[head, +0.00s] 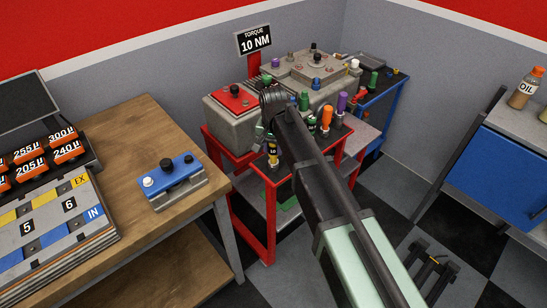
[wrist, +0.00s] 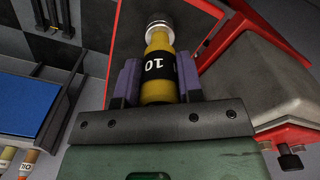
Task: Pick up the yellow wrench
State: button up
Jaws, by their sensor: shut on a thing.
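The yellow wrench (wrist: 158,90) has a yellow handle with a black band marked 10 and a silver metal end. My gripper (wrist: 159,78) is shut on it, with one dark finger on each side of the handle. In the head view, part of the yellow wrench (head: 272,160) shows below the end of my arm, over the red cart. My arm hides most of my gripper there. I cannot tell whether the wrench touches the cart.
The red cart (head: 270,222) carries several coloured-handled tools, including an orange one (head: 326,117), close beside my arm. A wooden bench (head: 125,130) with a blue-topped device (head: 174,180) is at left. A blue cabinet (head: 497,170) is at right.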

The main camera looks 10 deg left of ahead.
jog(key=shift+r, duration=0.1)
notch_tip(320, 180, up, 20)
jog(key=p, duration=2.1)
notch_tip(320, 180, down, 20)
jog(key=b, duration=2.1)
jog(key=shift+f, duration=0.2)
jog(key=shift+r, duration=0.3)
jog(key=shift+f, duration=0.2)
jog(key=o, duration=1)
jog(key=r+p, duration=1.1)
jog(key=shift+a+r, duration=0.1)
jog(key=shift+a, duration=0.1)
